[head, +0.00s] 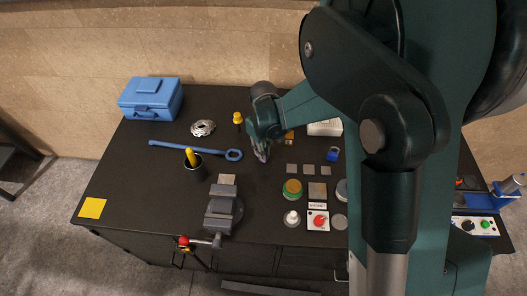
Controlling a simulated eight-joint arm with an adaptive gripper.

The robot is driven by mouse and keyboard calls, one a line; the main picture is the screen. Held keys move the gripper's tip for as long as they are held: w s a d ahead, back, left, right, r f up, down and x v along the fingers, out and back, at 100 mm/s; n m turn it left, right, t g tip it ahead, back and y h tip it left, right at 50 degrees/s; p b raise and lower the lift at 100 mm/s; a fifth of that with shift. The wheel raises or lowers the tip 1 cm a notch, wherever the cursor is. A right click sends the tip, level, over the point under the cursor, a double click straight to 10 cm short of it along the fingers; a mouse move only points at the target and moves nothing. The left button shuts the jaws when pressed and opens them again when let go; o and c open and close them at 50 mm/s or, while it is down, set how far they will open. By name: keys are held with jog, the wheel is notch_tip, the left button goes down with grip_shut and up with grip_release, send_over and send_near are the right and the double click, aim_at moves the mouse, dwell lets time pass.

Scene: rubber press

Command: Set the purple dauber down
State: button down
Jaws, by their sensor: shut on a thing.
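My gripper (262,155) points down over the middle of the black table (262,205), just right of the blue wrench's ring end. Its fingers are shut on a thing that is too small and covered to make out. I take it for the purple dauber, though no purple shows. I cannot tell whether the held thing touches the table.
Left of my gripper are a blue wrench (190,149), a black cup with a yellow handle (190,158) and a small yellow-topped item (238,118). A vise (222,212) stands in front. Plates, round pads and a red-button box (318,218) lie right. A blue toolbox (151,98) sits back left.

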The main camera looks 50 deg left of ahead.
jog(key=shift+f, duration=0.2)
jog(key=c, duration=2.4)
grip_release()
jog(key=shift+r, duration=0.1)
jog(key=shift+r, duration=0.2)
notch_tip(320, 180, up, 12)
jog(key=shift+f, duration=0.1)
